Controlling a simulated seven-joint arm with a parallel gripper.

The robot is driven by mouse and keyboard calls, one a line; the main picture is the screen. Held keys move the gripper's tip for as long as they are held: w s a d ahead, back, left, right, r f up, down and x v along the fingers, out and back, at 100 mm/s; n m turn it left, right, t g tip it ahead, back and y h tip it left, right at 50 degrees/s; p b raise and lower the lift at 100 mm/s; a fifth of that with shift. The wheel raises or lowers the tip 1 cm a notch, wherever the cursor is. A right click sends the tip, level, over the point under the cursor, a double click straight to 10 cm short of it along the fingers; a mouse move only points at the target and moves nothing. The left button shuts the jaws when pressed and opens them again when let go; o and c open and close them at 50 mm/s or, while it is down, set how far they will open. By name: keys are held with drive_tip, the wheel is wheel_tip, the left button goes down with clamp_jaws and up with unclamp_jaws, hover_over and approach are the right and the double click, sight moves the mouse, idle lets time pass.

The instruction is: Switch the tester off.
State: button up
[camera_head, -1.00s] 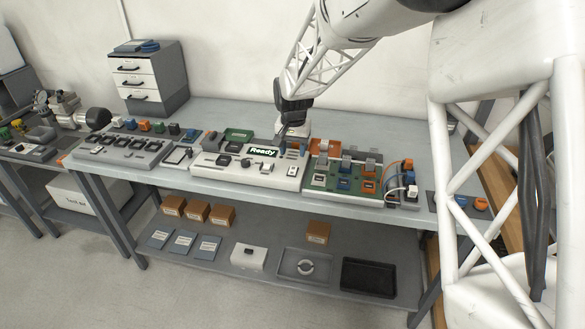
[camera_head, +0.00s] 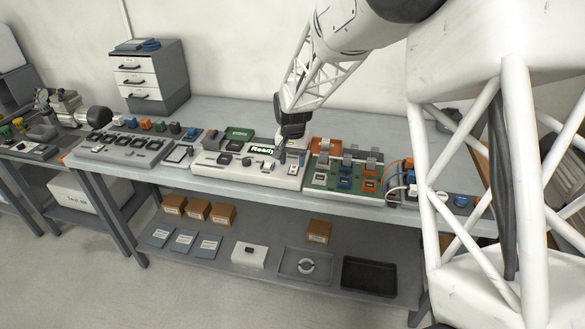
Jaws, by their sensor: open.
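The tester (camera_head: 228,170) is a pale box in the middle of the workbench. Its lit display (camera_head: 261,149) shows "Ready" in green, with the right end covered by my gripper. A dark knob (camera_head: 245,162) and a small light switch-like part (camera_head: 294,169) are on its front panel; I cannot tell which one is the power switch. My gripper (camera_head: 279,153) is open and points down over the right part of the tester, beside the display. Its fingertips are small and dark, and I cannot tell whether they touch anything.
A green board with orange and blue modules (camera_head: 320,181) lies close on the right. A grey panel with several slots (camera_head: 125,146) lies on the left. A drawer cabinet (camera_head: 150,78) stands at the back left. The rear bench top (camera_head: 220,108) is clear.

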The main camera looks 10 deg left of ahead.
sight(292, 172)
drive_tip(key=shift+f, duration=1.8)
drive_tip(key=c, duration=0.9)
drive_tip(key=shift+w+g, duration=0.1)
drive_tip(key=shift+g, duration=0.2)
drive_tip(key=shift+w+r+g, duration=0.15)
drive_tip(key=shift+w+g, duration=0.05)
drive_tip(key=shift+g, duration=1)
